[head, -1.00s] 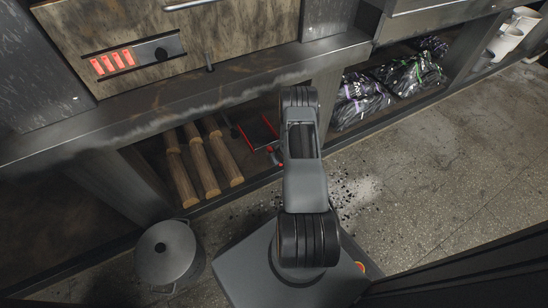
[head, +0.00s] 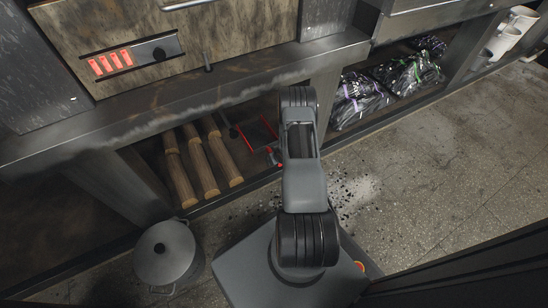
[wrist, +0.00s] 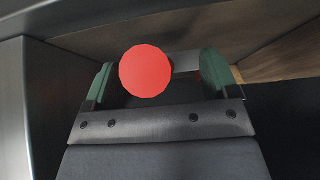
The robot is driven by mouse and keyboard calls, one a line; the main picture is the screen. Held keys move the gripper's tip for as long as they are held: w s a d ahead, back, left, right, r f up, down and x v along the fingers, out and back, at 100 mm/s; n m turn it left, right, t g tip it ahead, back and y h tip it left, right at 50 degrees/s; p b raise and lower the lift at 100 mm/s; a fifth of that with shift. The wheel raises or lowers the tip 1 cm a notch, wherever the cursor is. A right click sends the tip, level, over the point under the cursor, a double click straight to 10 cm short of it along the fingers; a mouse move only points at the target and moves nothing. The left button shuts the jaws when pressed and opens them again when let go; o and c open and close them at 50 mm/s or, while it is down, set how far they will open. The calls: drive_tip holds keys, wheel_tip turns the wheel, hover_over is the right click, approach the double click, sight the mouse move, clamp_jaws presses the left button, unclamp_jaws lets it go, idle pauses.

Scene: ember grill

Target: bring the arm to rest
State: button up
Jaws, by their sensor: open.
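My arm (head: 304,180) reaches forward from my base toward the low shelf under the grill, and its links hide my gripper in the head view. In the wrist view my gripper (wrist: 158,78) has its two green-padded fingers apart. A red round end (wrist: 146,72) shows between the fingers in that picture. I cannot tell whether it touches them. In the head view a black, red-edged pan-like tool (head: 257,133) lies on the shelf just left of the arm's far end.
Several logs (head: 204,165) lie on the shelf to the left. A lidded grey pot (head: 168,254) stands on the floor at lower left. Charcoal bags (head: 360,98) lie on the shelf at right. Dark bits lie on the otherwise open floor.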

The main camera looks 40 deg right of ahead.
drive_tip(key=shift+p+v, duration=3.35)
drive_tip(key=shift+v, duration=0.95)
drive_tip(key=shift+s+r, duration=0.15)
drive_tip(key=shift+r, duration=0.05)
drive_tip(key=shift+s, duration=0.1)
